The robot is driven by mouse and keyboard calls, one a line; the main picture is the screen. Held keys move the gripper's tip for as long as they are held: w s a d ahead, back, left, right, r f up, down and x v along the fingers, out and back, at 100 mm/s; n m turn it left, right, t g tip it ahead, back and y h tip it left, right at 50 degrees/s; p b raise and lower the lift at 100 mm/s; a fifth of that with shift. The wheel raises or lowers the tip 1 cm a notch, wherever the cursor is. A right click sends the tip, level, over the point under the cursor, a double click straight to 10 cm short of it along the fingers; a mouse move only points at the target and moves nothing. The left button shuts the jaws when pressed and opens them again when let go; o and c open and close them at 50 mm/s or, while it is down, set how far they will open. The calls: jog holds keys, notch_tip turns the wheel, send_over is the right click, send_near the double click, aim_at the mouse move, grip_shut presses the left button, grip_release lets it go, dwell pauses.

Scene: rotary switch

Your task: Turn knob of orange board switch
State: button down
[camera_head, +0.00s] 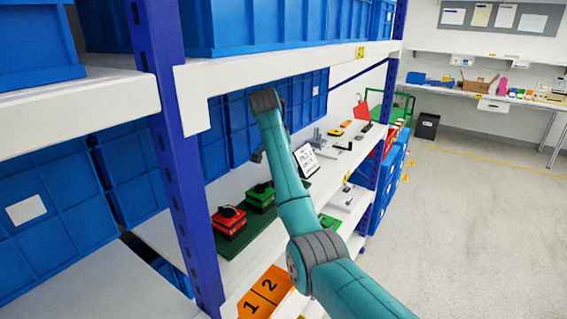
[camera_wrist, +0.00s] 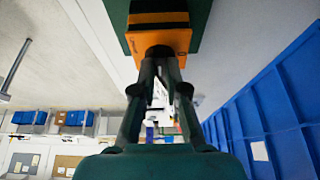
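In the wrist view an orange block (camera_wrist: 160,40) with a dark band sits on a dark green board (camera_wrist: 199,16) at the top. My gripper (camera_wrist: 161,68) reaches up to its near face. The two fingers lean inward and come close together there, around a dark knob that they mostly hide. They look closed on it. In the head view my arm crosses the shelf, and the fingertips and the orange switch are hidden behind it. A red switch (camera_head: 229,218) and a green switch (camera_head: 260,196) with dark knobs stand on the green board (camera_head: 236,244) left of the arm.
A white shelf (camera_head: 187,82) and a blue post (camera_head: 176,172) stand close on the left. Blue bins (camera_head: 55,198) line the back. An orange plate marked 1 and 2 (camera_head: 268,288) lies below the board. Open floor (camera_head: 470,230) is at right.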

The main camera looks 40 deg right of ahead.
jog(key=shift+m, duration=0.4)
jog(key=m+g, duration=0.1)
jog(key=m, duration=0.2)
jog(key=shift+w+m+g, duration=0.2)
jog(key=shift+m+g, duration=0.1)
jog(key=shift+g, duration=0.1)
jog(key=shift+w+m+g, duration=0.2)
jog(key=shift+m+g, duration=0.6)
jog(key=shift+m, duration=1.4)
jog(key=c, duration=1.2)
grip_release()
